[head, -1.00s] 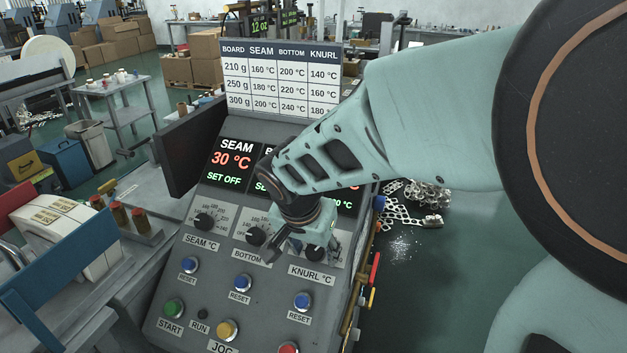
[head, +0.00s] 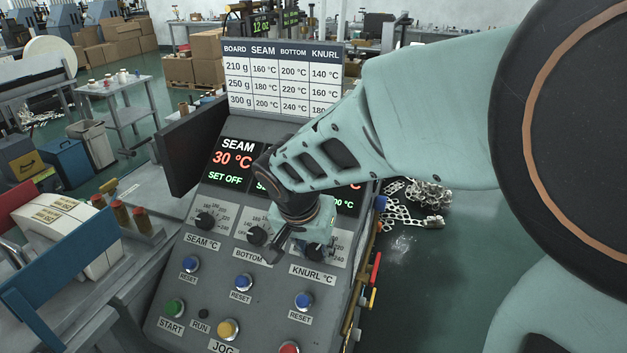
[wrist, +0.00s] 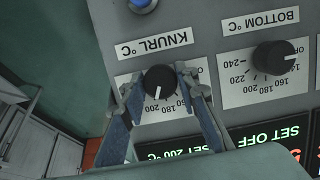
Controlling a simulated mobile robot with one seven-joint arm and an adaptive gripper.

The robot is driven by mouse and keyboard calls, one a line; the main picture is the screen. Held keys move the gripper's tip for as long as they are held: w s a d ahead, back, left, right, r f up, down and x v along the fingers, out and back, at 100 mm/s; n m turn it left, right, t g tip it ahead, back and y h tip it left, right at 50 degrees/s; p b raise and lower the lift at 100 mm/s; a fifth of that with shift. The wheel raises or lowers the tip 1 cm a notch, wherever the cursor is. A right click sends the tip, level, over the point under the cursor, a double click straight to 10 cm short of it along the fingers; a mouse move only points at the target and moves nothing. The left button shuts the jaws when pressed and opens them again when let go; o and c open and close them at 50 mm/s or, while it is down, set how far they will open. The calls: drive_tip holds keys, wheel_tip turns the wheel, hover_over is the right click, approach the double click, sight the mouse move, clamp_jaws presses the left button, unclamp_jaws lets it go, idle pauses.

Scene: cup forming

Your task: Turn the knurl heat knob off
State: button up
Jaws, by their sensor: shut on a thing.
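The green set line on the knurl display (wrist: 175,150) reads SET 200 °C. In the head view my gripper (head: 300,240) is over the right-hand dial and hides most of the knob.
The bottom knob (wrist: 274,56) sits close beside the knurl knob, and the seam knob (head: 205,221) is farther left. Blue reset buttons (head: 304,300) lie below the dials. A dark monitor (head: 190,148) juts out at the panel's left.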

drive_tip(key=n+b, duration=0.1)
drive_tip(key=n, duration=0.2)
drive_tip(key=n+h, duration=0.1)
drive_tip(key=n, duration=0.2)
drive_tip(key=shift+a+h+b, duration=0.1)
drive_tip(key=shift+h+b, duration=0.2)
drive_tip(key=shift+b, duration=0.05)
drive_tip(key=n+h+b, duration=0.1)
drive_tip(key=n, duration=0.5)
drive_tip(key=shift+t, duration=0.3)
drive_tip(key=n, duration=0.4)
drive_tip(key=shift+n+t+h, duration=0.4)
drive_tip(key=shift+n+t, duration=0.6)
drive_tip(key=shift+n, duration=2)
drive_tip(key=o, duration=1.1)
drive_tip(key=shift+o, duration=0.2)
